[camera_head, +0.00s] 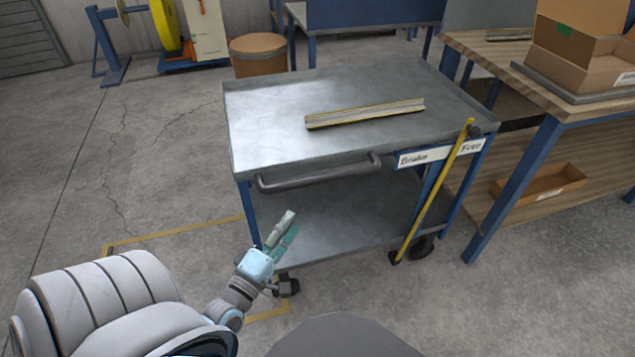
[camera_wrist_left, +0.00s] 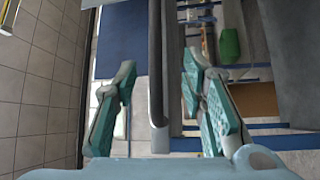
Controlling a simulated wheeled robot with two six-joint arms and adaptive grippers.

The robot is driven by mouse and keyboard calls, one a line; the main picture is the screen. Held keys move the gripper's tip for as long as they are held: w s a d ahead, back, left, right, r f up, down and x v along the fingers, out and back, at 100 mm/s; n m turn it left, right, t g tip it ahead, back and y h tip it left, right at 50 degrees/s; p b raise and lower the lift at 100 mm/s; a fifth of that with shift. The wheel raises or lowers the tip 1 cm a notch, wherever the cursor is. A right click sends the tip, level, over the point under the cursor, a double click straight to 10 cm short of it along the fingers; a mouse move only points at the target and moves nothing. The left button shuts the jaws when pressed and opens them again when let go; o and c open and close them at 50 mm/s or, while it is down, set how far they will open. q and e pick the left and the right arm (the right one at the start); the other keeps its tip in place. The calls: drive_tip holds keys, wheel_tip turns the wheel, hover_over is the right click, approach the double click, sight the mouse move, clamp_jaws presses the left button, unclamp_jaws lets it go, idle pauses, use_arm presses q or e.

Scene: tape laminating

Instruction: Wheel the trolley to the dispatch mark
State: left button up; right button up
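The trolley (camera_head: 265,125) is a grey metal cart with blue legs, a lower shelf and casters. Its dark push handle (camera_head: 320,178) runs along the near side. A long yellow lever (camera_head: 432,195) at its right leans right, its top by the "Free" end of the "Brake / Free" label (camera_head: 425,156). My left gripper (camera_head: 283,232) is open, below and near the handle's left part. In the left wrist view its fingers (camera_wrist_left: 160,65) stand apart, with the dark handle bar (camera_wrist_left: 155,100) appearing between them, not clasped. My right gripper is not in view.
A yellow floor line (camera_head: 180,233) runs under the trolley's near left corner. A striped bar (camera_head: 365,113) lies on the trolley top. A wooden-topped bench (camera_head: 480,45) with cardboard boxes stands close at right. A round brown drum (camera_head: 258,55) stands behind. Floor at left is clear.

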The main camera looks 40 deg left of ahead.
sight(317, 180)
use_arm(q)
drive_tip(key=x, duration=1.4)
drive_tip(key=shift+w+r, duration=0.15)
drive_tip(key=shift+r, duration=0.25)
drive_tip(key=shift+c, duration=0.6)
clamp_jaws()
